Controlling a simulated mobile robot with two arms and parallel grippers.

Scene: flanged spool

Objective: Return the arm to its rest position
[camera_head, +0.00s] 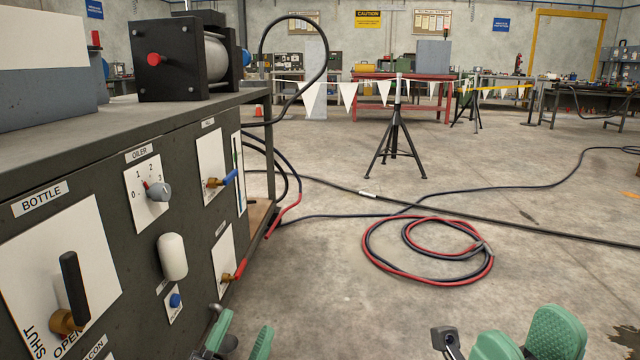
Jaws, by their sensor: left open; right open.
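My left gripper (238,338) is at the bottom edge, left of the middle. Its two green fingers stand apart with nothing seen between them. It is close to the lower right part of the dark control panel (110,200). My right gripper (524,342) is at the bottom right. Its green fingers are apart, and no object shows between them. Bare concrete floor lies behind it. The rest of both arms is cut off by the bottom edge of the view.
The panel carries a bottle lever (73,288), an oiler knob (158,191) and valves. On its top stands a black unit with a pale drum (215,58).

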